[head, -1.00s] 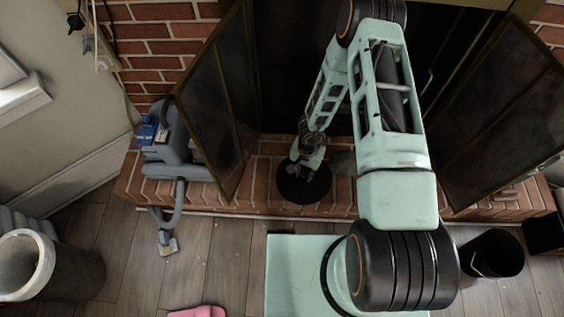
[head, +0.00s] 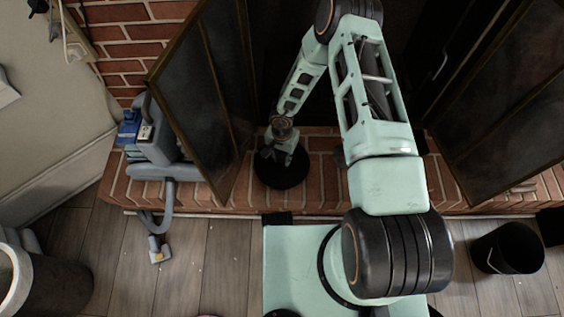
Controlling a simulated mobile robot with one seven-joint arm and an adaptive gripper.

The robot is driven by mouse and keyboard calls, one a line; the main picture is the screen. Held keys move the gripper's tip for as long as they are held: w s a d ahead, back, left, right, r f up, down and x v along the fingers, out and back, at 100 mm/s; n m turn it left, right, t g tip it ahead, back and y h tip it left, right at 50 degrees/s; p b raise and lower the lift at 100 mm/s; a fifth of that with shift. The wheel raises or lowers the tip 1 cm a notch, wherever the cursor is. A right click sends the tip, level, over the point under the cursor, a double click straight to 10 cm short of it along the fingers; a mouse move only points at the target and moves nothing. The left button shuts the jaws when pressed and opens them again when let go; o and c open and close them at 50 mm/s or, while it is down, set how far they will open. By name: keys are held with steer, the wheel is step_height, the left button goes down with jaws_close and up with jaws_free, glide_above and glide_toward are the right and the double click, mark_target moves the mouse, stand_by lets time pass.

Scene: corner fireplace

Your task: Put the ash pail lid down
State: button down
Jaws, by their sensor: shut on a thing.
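The ash pail lid (head: 269,174) is a round black disc in the head view, over the brick hearth left of centre. My gripper (head: 287,160) is above it at the lid's middle and is shut on it. The fingertips are small and partly hidden by the wrist. I cannot tell whether the lid touches the bricks or hangs just above them. A black pail (head: 508,248), open at the top, stands on the wood floor at the right.
The brick hearth (head: 322,190) is bare right of the lid. Open fireplace doors flank it, left (head: 190,95) and right (head: 500,120). A grey vacuum cleaner (head: 152,160) sits at the hearth's left end. A grey bin (head: 65,285) stands at lower left.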

mark_target(282, 158)
steer(key=shift+s+d+f+b, duration=0.1)
steer(key=shift+f+b, duration=0.65)
steer(key=shift+f, duration=0.5)
steer(key=shift+f, duration=0.15)
steer(key=c, duration=1.7)
jaws_free()
steer(key=shift+o, duration=0.2)
step_height(282, 158, up, 12)
steer(key=p, duration=0.4)
steer(key=shift+r+p, duration=0.2)
steer(key=shift+p, duration=0.2)
